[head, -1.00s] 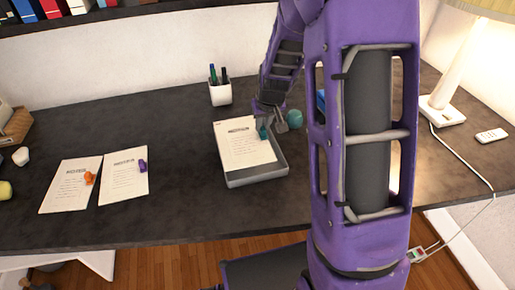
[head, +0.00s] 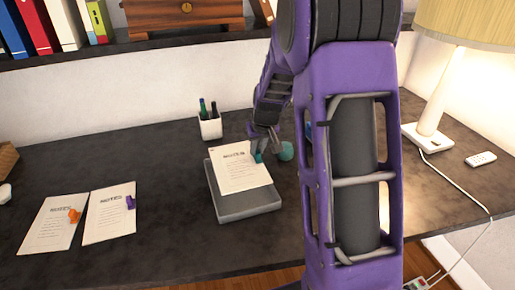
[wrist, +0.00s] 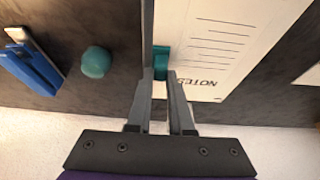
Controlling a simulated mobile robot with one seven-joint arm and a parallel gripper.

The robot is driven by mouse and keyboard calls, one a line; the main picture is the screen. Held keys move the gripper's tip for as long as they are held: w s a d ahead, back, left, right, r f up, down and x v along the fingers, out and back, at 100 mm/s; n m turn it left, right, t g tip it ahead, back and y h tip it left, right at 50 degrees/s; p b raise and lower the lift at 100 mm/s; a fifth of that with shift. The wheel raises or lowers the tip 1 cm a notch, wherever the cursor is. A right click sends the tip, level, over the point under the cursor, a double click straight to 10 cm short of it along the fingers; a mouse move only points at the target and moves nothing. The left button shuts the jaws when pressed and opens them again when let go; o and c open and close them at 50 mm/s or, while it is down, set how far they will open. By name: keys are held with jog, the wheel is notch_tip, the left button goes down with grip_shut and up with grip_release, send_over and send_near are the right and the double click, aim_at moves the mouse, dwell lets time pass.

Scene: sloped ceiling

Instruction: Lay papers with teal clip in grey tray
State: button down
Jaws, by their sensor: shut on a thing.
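The white notes papers (head: 240,172) have a teal clip (head: 257,157) at their upper right edge. My gripper (head: 262,150) is shut on the teal clip; the clip also shows between the fingertips in the wrist view (wrist: 161,62). The papers are over the back part of the grey tray (head: 247,207), and the tray's front part is bare. They look slightly raised and tilted, but I cannot tell whether they touch the tray. The papers hide the tray's back part. In the wrist view the papers (wrist: 215,45) extend away from the gripper.
Two other notes sheets lie at left, one with an orange clip (head: 74,216), one with a purple clip (head: 130,202). A white pen cup (head: 210,127) stands behind the tray. A teal round object (head: 286,151) sits right of my gripper. A lamp (head: 440,90) stands at right.

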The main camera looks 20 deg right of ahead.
aim_at(259, 163)
jog(key=shift+f+b, duration=3.2)
jog(key=shift+f, duration=0.8)
jog(key=c, duration=0.7)
grip_release()
jog(key=shift+c, duration=0.2)
jog(key=shift+r, duration=0.1)
jog(key=p+v, duration=0.2)
jog(key=v, duration=1.5)
jog(key=shift+s+p, duration=0.15)
jog(key=shift+p, duration=0.2)
jog(key=shift+r, duration=0.1)
